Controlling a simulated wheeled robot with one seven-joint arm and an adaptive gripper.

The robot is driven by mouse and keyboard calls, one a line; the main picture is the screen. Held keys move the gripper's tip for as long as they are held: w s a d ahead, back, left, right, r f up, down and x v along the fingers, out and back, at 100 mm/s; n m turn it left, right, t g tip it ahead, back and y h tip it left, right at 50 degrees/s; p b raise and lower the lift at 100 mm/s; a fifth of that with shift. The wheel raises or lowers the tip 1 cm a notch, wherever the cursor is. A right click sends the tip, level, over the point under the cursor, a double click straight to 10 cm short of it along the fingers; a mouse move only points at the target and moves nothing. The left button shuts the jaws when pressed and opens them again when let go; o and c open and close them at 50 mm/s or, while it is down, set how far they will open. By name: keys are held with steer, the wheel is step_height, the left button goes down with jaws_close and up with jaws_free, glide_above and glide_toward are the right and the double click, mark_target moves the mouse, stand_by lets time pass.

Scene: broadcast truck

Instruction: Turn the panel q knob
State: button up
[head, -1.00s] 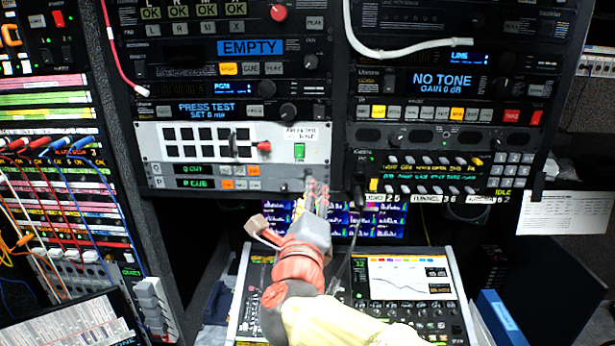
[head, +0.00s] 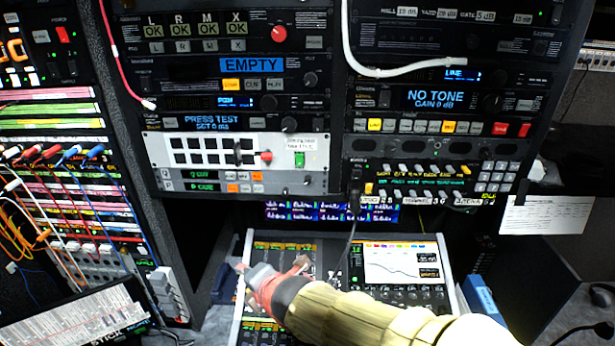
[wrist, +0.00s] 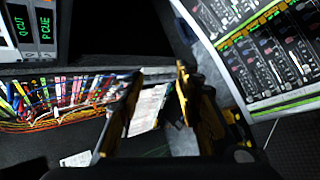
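The panel with the rows marked Q and P (head: 205,179) is the lower part of the white-topped rack unit, left of centre in the head view. A small knob (head: 308,180) sits at its right end; I cannot read a label on it. The panel's Q and P displays also show at the top left of the wrist view (wrist: 30,25), but no knob is visible there. My gripper (head: 262,272) is below the panel, over the left part of the mixing desk, touching no knob. In the wrist view its fingers (wrist: 153,98) stand apart with nothing between them.
The mixing desk (head: 400,296) with its lit screen lies below the rack. A white cable (head: 405,70) hangs across the upper units, and a dark cable (head: 354,195) hangs right of the panel. Patch cables (head: 60,165) crowd the left bay. A red knob (head: 266,156) is above the panel.

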step_height(320, 180, up, 4)
steer(key=w+a+m+t+y, duration=0.1)
steer(key=w+m+t, duration=0.15)
steer(key=m, duration=0.45)
steer(key=m+t+h+p, duration=0.1)
steer(key=m+t+h, duration=0.65)
steer(key=m, duration=1.45)
glide_toward(308, 183)
steer(key=shift+g, duration=0.3)
steer(key=shift+w+d+r+p, duration=0.15)
steer(key=shift+w+p, duration=0.25)
steer(key=shift+w, duration=1.75)
steer(key=shift+w+a+r+p, duration=0.1)
steer(key=shift+w+p, duration=0.25)
steer(key=shift+w, duration=1.85)
steer(key=shift+c, duration=0.9)
jaws_close()
